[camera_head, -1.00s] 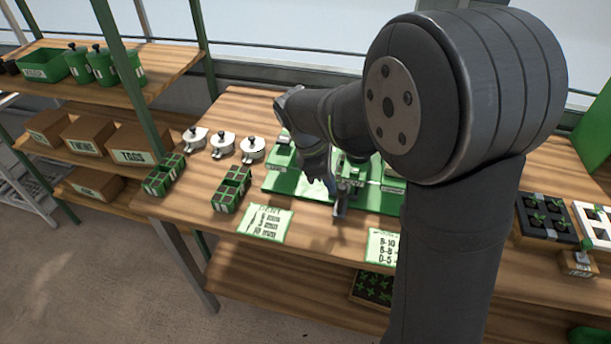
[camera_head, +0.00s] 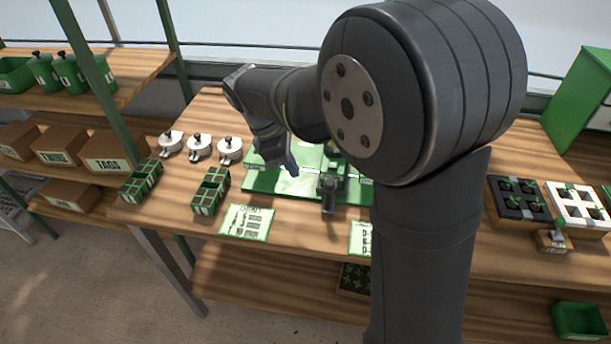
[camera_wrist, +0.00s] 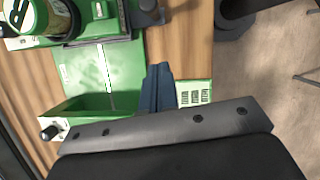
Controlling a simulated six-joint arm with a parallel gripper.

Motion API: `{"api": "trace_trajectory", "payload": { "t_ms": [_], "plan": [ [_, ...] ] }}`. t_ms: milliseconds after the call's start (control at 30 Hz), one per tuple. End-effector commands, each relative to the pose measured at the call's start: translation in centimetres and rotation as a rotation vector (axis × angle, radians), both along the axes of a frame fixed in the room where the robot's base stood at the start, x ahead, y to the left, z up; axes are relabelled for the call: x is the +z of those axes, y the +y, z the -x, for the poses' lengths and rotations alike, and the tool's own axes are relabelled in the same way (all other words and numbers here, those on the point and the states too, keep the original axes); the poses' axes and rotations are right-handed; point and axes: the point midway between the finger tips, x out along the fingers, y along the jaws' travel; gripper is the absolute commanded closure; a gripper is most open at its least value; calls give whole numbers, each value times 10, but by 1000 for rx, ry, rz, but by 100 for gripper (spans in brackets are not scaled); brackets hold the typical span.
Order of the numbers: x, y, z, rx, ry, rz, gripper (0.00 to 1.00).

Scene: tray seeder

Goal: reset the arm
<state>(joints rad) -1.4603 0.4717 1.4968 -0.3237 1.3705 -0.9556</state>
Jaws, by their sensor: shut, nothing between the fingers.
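My gripper (camera_head: 290,168) shows in the head view above the green seeder base (camera_head: 262,182), with its bluish fingers together and pointing down. In the wrist view the fingers (camera_wrist: 157,85) are closed with nothing between them. They sit over the green base, which also shows in the wrist view (camera_wrist: 125,70). A dark lever-like part (camera_head: 328,192) stands on the base just right of my gripper in the head view. My upper arm hides the right part of the base.
Three white lidded dishes (camera_head: 200,147) and two green divided boxes (camera_head: 141,181) (camera_head: 210,192) stand left of the base. A printed card (camera_head: 246,222) lies at the table's front. Black (camera_head: 519,199) and white (camera_head: 579,205) seedling trays are at the right. Shelves with cartons (camera_head: 116,152) stand far left.

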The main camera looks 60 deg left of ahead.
Motion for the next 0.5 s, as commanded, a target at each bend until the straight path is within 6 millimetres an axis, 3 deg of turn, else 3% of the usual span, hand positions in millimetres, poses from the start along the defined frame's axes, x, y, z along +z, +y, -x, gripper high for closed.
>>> {"api": "trace_trajectory", "payload": {
  "t_ms": [200, 500],
  "plan": [
    [38, 9, 12, 0, -1, -1, 100],
    [55, 12, 17, 0, 0, 1, 100]
  ]
}}
